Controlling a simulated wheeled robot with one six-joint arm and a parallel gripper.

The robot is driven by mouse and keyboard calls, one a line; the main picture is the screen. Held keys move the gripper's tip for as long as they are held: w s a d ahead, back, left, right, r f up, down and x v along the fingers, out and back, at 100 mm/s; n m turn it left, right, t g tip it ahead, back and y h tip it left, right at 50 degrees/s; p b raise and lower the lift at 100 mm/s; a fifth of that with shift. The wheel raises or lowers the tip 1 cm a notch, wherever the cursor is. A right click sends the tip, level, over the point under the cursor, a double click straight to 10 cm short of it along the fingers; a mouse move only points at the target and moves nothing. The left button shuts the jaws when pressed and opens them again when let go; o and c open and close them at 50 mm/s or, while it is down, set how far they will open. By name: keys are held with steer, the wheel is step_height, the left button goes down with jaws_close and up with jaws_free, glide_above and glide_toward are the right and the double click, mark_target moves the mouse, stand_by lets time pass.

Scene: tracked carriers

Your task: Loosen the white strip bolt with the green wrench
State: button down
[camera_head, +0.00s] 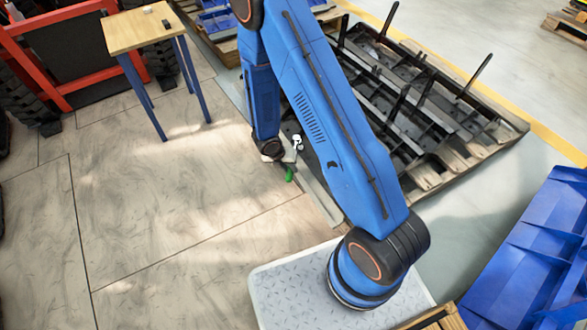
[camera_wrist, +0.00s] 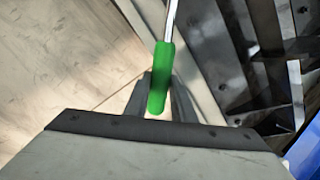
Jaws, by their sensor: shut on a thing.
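My gripper (camera_wrist: 160,95) is shut on the green handle of the wrench (camera_wrist: 161,72). In the wrist view the wrench's bare metal shank runs up and out of the top edge, so its head is not seen there. In the head view the green wrench handle (camera_head: 289,174) shows small below my gripper (camera_head: 290,158), beside the pallet of black parts. The white strip bolt cannot be made out in either view. My blue arm covers part of the area around the gripper in the head view.
A wooden pallet (camera_head: 428,178) holds black ribbed parts with upright posts right of my arm. A small wooden table (camera_head: 140,30) with blue legs stands at upper left by a red frame (camera_head: 45,18). Blue bins (camera_head: 535,255) are at lower right. The floor at left is clear.

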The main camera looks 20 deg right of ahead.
steer(key=w+a+f+m, duration=0.2)
steer(key=w+a+m, duration=0.5)
steer(key=w+m, duration=0.2)
steer(key=shift+w, duration=0.4)
steer(key=shift+r, duration=0.1)
steer(key=shift+x, duration=1.6)
stand_by(3.2)
steer(key=shift+s, duration=0.15)
stand_by(0.6)
steer(key=shift+s+d+n, duration=0.15)
steer(key=shift+s+n, duration=0.25)
steer(key=shift+s, duration=0.25)
steer(key=shift+s, duration=0.15)
